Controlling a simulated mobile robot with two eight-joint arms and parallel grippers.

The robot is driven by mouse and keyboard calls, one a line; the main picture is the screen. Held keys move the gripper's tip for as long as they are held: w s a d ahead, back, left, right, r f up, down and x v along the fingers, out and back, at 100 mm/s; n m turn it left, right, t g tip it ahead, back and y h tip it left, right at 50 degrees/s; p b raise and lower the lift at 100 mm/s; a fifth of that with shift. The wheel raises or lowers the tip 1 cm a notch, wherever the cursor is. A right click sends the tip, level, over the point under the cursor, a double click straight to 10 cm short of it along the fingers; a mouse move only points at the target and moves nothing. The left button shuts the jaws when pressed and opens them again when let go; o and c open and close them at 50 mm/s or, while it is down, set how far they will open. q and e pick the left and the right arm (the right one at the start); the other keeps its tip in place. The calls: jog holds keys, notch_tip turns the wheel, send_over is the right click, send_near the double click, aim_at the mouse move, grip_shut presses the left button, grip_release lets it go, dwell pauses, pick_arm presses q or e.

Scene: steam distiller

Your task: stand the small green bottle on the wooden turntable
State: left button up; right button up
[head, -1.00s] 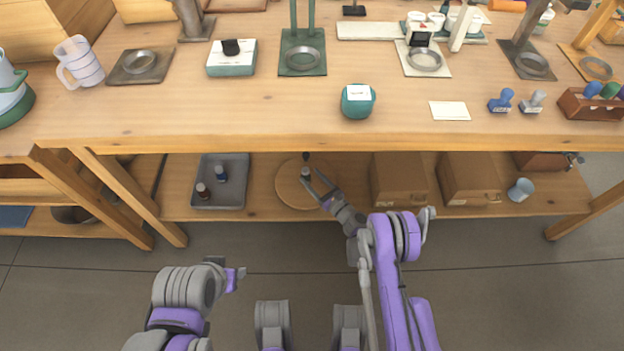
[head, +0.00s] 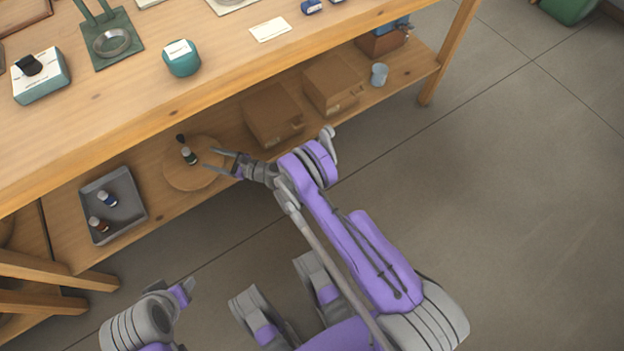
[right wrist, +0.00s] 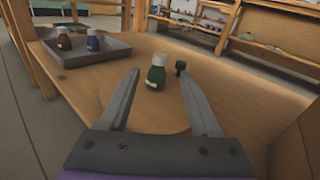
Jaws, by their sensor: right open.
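The small green bottle (head: 189,156) with a pale cap stands upright on the round wooden turntable (head: 180,178) on the lower shelf. In the right wrist view the green bottle (right wrist: 155,77) stands beyond and between my fingertips, apart from both. My right gripper (head: 216,160) is open and empty, just to the right of the bottle over the turntable; it also shows in the right wrist view (right wrist: 160,85). My left gripper (head: 184,290) is at the lower left, away from the shelf, and its fingers are too unclear to judge.
A grey tray (head: 132,206) left of the turntable holds a blue bottle (head: 107,199) and a brown bottle (head: 98,223). Cardboard boxes (head: 272,116) stand to the right, and the tabletop (head: 140,110) overhangs the shelf.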

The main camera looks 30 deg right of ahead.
notch_tip(320, 180, up, 12)
jog(key=s+n+g, duration=0.2)
jog(key=n+g, duration=0.1)
jog(key=n, duration=0.5)
jog(key=s+d+r+n+g+h, duration=0.3)
jog(key=s+r+n, duration=0.4)
jog(key=s+r, duration=0.2)
jog(key=s+d+r+n+g+h, duration=0.1)
jog(key=s+d+n+h, duration=0.3)
jog(key=s, duration=1)
jog(key=s+d+r+n+g+h, duration=0.1)
jog(key=s+d+n+h, duration=0.3)
jog(key=s+d+n, duration=0.4)
jog(key=s+d+g, duration=0.1)
jog(key=s, duration=0.5)
jog(key=shift+s+d+r, duration=0.25)
jog(key=shift+s+d, duration=0.1)
jog(key=shift+d, duration=0.05)
jog(key=shift+c, duration=0.2)
